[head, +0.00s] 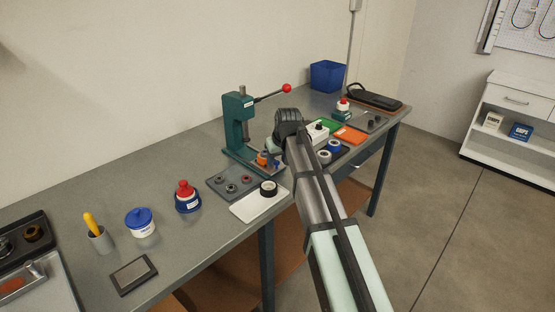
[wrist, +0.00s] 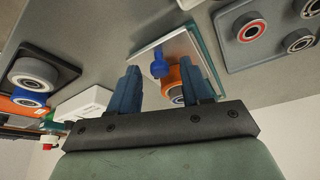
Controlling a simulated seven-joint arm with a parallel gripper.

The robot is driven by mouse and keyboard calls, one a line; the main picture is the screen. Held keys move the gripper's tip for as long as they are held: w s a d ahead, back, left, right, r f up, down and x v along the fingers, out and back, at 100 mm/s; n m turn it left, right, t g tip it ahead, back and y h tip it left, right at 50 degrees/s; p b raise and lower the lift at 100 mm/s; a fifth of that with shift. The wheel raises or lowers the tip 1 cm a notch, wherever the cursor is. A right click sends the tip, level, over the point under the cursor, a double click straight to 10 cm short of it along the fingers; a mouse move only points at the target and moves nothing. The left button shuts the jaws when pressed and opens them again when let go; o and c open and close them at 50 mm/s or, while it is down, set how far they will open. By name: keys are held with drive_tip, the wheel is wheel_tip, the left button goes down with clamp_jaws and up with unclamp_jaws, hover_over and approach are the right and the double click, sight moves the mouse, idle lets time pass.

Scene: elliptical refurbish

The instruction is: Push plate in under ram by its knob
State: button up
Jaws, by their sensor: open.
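The green arbor press (head: 238,122) stands on the bench with its red-ended lever to the right. In the wrist view a pale sliding plate (wrist: 181,45) lies on its green base and carries an orange part (wrist: 184,75) with a bearing in it. The plate's blue knob (wrist: 158,65) stands beside the orange part. My gripper (wrist: 162,75) is open, its two blue fingers on either side of the knob and orange part, without clear contact. In the head view the orange part (head: 262,158) shows at the press foot; my arm partly hides that area.
A grey tray with bearings (head: 232,182) and a white pad with a black ring (head: 247,208) sit in front of the press. Orange and green trays (head: 350,135) lie right of my arm. A red-capped bottle (head: 187,198) stands left.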

clamp_jaws()
idle(0.5)
